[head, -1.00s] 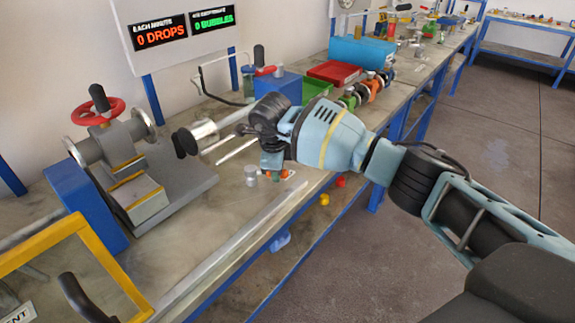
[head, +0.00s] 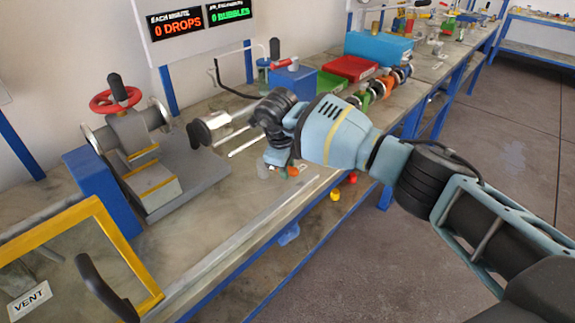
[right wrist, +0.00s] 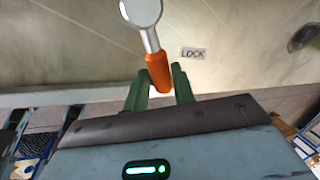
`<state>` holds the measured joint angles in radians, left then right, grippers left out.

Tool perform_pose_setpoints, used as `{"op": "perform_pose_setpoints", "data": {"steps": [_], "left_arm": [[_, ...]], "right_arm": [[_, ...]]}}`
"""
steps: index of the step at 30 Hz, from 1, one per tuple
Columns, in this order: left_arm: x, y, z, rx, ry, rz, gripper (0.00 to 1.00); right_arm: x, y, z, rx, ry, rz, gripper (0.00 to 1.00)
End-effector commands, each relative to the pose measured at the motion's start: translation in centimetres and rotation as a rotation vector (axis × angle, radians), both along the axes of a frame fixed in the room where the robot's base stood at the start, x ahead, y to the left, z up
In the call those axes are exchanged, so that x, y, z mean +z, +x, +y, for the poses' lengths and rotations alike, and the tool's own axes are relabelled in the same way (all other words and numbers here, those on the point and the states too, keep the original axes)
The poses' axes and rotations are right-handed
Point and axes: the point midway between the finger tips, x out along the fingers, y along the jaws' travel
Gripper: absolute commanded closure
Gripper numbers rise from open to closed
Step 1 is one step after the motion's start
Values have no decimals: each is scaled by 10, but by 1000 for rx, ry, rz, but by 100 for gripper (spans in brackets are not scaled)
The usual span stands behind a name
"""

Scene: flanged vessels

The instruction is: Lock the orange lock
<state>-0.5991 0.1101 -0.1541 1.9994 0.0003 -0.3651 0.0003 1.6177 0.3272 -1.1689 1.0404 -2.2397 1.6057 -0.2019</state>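The orange lock (right wrist: 157,72) is an orange grip on a silver round-headed piece. In the right wrist view its lower end lies between the two green fingers of my right gripper (right wrist: 160,82), very close to both. I cannot tell whether they press on it. My left gripper is in neither view.
Left of my gripper stands a flanged vessel with a red handwheel (head: 115,98). A small grey cylinder (head: 263,168) is close beside the gripper. A yellow frame (head: 128,250) is at the front left. Red (head: 350,69) and blue (head: 378,46) bins stand farther along.

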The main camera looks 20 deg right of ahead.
Motion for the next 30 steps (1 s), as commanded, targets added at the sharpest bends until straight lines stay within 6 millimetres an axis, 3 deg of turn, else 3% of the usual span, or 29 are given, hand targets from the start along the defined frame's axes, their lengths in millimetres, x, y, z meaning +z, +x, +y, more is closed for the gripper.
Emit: {"op": "perform_pose_setpoints", "data": {"steps": [1, 4, 14, 30], "left_arm": [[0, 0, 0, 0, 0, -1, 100], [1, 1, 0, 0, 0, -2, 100], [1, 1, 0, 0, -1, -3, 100], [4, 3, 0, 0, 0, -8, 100]], "right_arm": [[-1, 0, 0, 2, 0, 2, 68], [-1, 0, 0, 3, -1, 1, 55], [3, 0, 1, 5, -2, -1, 55], [71, -13, 13, 4, -1, -1, 55]]}}
